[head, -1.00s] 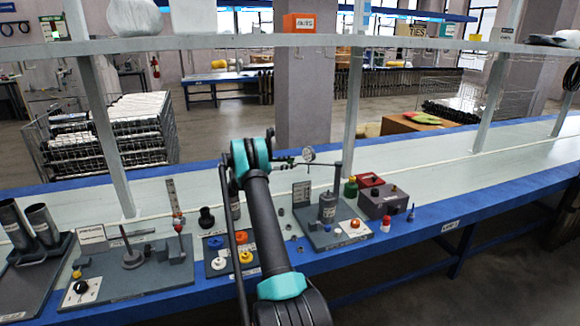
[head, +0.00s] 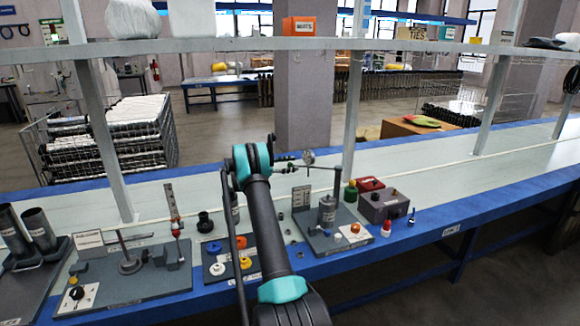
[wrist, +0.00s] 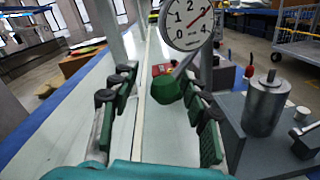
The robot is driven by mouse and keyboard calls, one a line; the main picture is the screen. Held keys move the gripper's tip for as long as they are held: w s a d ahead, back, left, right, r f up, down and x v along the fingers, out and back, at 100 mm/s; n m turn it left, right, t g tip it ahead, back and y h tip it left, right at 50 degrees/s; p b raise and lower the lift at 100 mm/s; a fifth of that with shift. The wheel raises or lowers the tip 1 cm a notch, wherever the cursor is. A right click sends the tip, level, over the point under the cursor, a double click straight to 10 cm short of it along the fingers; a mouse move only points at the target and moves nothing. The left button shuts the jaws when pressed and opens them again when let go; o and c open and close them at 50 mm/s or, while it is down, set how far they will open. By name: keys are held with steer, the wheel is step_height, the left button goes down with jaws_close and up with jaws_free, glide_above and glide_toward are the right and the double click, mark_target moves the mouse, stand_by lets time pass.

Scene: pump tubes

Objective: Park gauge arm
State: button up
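The gauge (head: 308,157) is a round white dial on a thin horizontal arm. The arm (head: 325,166) runs to an upright post behind a grey cylinder (head: 327,209) on a dark base. In the wrist view the dial (wrist: 186,22) is at the top, just beyond the fingers, and the cylinder (wrist: 265,103) stands to the right. My gripper (wrist: 160,108) is open, its dark green fingers well apart. In the head view it is small, just left of the gauge. A green faceted object (wrist: 167,90) shows between the fingertips; I cannot tell whether they touch it.
A red box (head: 370,184), a grey box (head: 382,206) and a green bottle (head: 350,191) stand right of the cylinder. A panel with coloured caps (head: 217,263) and a fixture board (head: 140,285) lie to the left. The bench (head: 440,185) is clear farther right.

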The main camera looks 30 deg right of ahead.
steer(key=shift+a, duration=0.15)
steer(key=v, duration=1.2)
steer(key=shift+r, duration=0.1)
steer(key=s+a+r+m+t+y, duration=0.2)
steer(key=s+a+y, duration=0.25)
steer(key=s, duration=0.45)
steer(key=s+a+r+m+t+y, duration=0.25)
steer(key=s+a+y, duration=0.2)
steer(key=s, duration=0.45)
steer(key=s+a+f+m+t+y, duration=0.1)
steer(key=s+a+f+m+y, duration=0.1)
steer(key=s+a, duration=0.5)
steer(key=s+a+f+m+t+y, duration=0.1)
steer(key=s+a, duration=0.6)
steer(key=s, duration=0.7)
steer(key=s+a+f+m+t+y, duration=0.1)
steer(key=s+a+f+m+y, duration=0.2)
steer(key=s, duration=0.8)
steer(key=a+f+y, duration=0.2)
steer(key=a+f, duration=0.1)
steer(key=a, duration=0.1)
steer(key=shift+s+a+t+y, duration=0.3)
steer(key=shift+s+t, duration=0.05)
